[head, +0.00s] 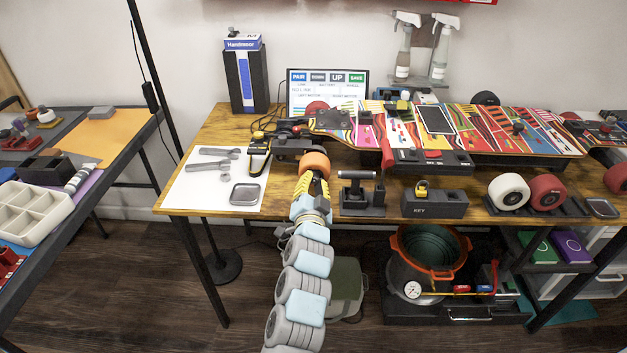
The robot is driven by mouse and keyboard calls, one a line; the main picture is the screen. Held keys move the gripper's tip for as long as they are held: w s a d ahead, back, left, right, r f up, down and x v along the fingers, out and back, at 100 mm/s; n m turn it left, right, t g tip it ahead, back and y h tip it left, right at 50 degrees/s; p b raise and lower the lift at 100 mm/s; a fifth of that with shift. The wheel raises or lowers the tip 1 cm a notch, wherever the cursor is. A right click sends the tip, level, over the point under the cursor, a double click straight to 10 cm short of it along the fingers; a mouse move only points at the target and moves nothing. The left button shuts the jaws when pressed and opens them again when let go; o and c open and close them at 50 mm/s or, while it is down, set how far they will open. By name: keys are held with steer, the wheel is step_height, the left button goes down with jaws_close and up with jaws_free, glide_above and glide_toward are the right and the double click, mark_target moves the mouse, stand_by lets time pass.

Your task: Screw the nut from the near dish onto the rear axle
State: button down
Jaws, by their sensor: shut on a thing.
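My gripper (315,180) is at the near face of an orange wheel (314,162), at the left end of the skateboard (470,127). It is shut, and its fingertips meet the middle of the wheel's face. The nut is too small and too hidden between the fingers to make out. The rear axle is hidden behind the wheel and my gripper. A grey square dish (246,194) lies on the white sheet left of my gripper and looks empty.
Wrenches (208,165) lie on the white sheet (193,193). A black stand with a T-shaped handle (358,190) and a KEY box (434,204) stand close on the right. White and red wheels (509,191) sit farther right. A screen (327,85) stands behind.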

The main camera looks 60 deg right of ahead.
steer(key=shift+m, duration=0.4)
steer(key=shift+m+p, duration=0.6)
steer(key=shift+m, duration=0.6)
steer(key=m+p, duration=0.1)
steer(key=m, duration=0.2)
steer(key=shift+m, duration=0.3)
steer(key=c, duration=1)
jaws_free()
steer(key=shift+c, duration=0.7)
